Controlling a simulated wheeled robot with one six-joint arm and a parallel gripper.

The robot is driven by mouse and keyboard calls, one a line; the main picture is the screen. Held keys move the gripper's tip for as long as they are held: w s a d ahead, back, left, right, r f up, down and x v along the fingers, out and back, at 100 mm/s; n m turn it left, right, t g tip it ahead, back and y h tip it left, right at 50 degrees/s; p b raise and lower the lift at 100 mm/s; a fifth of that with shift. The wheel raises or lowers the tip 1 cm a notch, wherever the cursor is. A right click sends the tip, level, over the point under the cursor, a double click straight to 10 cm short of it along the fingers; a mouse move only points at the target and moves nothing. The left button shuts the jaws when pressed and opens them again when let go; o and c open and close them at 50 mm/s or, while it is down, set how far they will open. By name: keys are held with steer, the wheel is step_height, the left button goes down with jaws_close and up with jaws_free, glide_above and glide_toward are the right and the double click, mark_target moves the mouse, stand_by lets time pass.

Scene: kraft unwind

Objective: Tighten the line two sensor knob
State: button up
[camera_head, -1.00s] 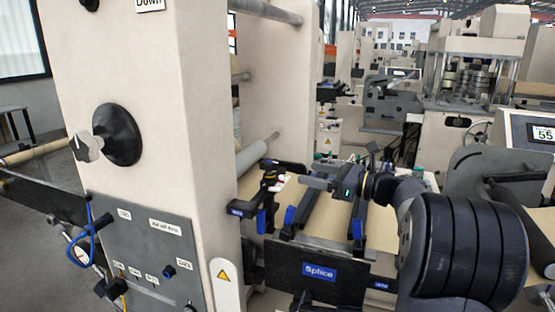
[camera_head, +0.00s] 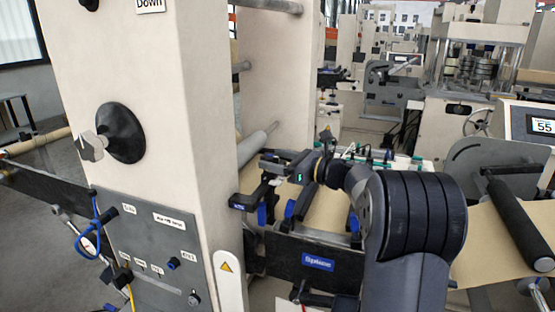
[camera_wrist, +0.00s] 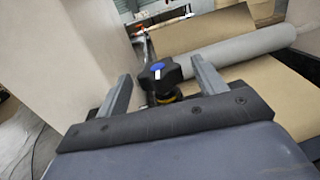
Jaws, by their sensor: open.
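A black lobed knob (camera_wrist: 158,78) with a blue cap and a white mark stands between the two fingers of my gripper in the wrist view. A yellowish ring shows under it. My gripper (camera_wrist: 161,68) is open, with a finger on each side of the knob and a gap visible at both sides. In the head view my gripper (camera_head: 270,167) is at the splice table's left end, beside the beige column, and mostly hides the knob. No label naming the knob as line two is readable.
The beige machine column (camera_head: 150,60) stands close left of my gripper, with a large black knob (camera_head: 121,133) and a grey valve panel (camera_head: 150,250). A grey roller (camera_wrist: 240,48) and brown paper web (camera_wrist: 265,85) lie beside the knob. The Splice plate (camera_head: 285,262) is in front.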

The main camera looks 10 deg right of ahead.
steer(key=shift+c, duration=0.5)
steer(key=c, duration=0.9)
